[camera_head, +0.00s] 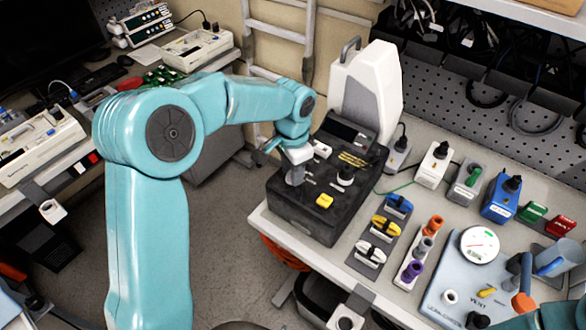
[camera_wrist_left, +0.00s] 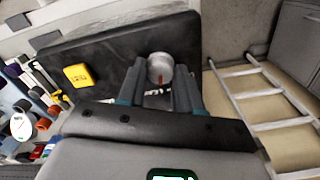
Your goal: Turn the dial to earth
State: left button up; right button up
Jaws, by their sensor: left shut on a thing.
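The tester is a dark flat box (camera_head: 300,218) on the bench, with sockets, switches and a yellow part (camera_head: 325,201) on its top. A round grey dial (camera_wrist_left: 160,66) with a red mark shows in the left wrist view. My left gripper (camera_head: 294,174) reaches down to the near left part of the box's top. Its two fingers (camera_wrist_left: 166,84) are shut on the dial, one on each side. In the head view the gripper and wrist largely hide the dial. No lettering around the dial is readable. My right gripper is not seen.
A white case (camera_head: 366,92) with a handle stands behind the box. Coloured plugs, a purple-ended connector strip (camera_head: 412,262) and a blue-grey scale plate (camera_head: 462,272) fill the bench to the right. A ladder-like rack (camera_wrist_left: 262,98) shows in the wrist view.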

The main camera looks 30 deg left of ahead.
pick_arm(q)
jog(key=shift+s+f, duration=0.2)
jog(key=o, duration=1)
jog(key=shift+r, duration=0.1)
jog(key=shift+a, duration=0.1)
jog(key=shift+w+r, duration=0.1)
jog(key=shift+w, duration=0.05)
jog(key=shift+r, duration=0.4)
notch_tip(320, 180, up, 15)
jog(key=shift+r+b, duration=0.2)
jog(key=shift+b, duration=0.1)
